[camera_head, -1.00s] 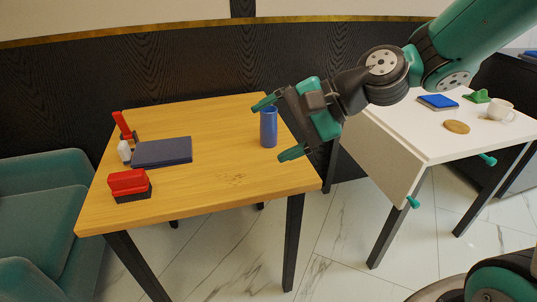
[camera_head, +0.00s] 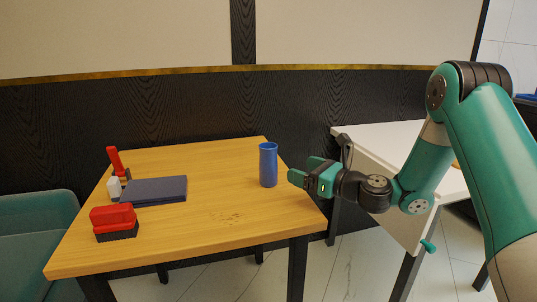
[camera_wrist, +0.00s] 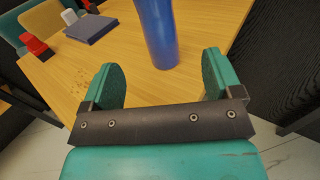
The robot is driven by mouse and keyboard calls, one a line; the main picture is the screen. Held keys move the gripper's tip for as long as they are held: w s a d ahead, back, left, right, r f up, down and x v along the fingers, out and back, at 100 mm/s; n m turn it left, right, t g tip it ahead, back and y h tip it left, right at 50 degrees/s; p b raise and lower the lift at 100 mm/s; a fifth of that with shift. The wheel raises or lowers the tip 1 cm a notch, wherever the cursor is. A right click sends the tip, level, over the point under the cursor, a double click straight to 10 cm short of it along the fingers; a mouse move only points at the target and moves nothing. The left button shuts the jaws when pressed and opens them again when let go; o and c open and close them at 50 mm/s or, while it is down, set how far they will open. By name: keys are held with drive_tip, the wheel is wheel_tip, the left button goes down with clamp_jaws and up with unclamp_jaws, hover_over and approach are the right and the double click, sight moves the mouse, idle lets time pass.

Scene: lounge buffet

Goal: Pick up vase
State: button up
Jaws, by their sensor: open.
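The vase (camera_head: 268,165) is a tall blue cylinder standing upright near the right edge of the wooden table (camera_head: 190,222). My gripper (camera_head: 299,171) is just right of it in the head view, level and pointing left towards it. In the wrist view the vase (camera_wrist: 157,32) stands ahead of the gripper (camera_wrist: 160,82), between the lines of the two green fingers. The fingers are spread wide and empty, and the vase's base is a little beyond their tips. The vase's top is cut off in the wrist view.
A dark blue book (camera_head: 153,191), a red brush (camera_head: 114,222), a small white bottle (camera_head: 114,188) and a red-handled item (camera_head: 115,160) are on the table's left side. A white table (camera_head: 375,150) stands behind my arm. The table's middle is clear.

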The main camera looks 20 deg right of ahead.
sight(276, 161)
drive_tip(key=x, duration=1.2)
drive_tip(key=shift+s+a+f+b, duration=0.1)
drive_tip(key=shift+a+f+b, duration=0.05)
drive_tip(key=shift+b, duration=0.15)
drive_tip(key=c, duration=1.1)
wheel_tip(276, 161, up, 20)
drive_tip(key=p, duration=0.5)
drive_tip(key=shift+p, duration=0.35)
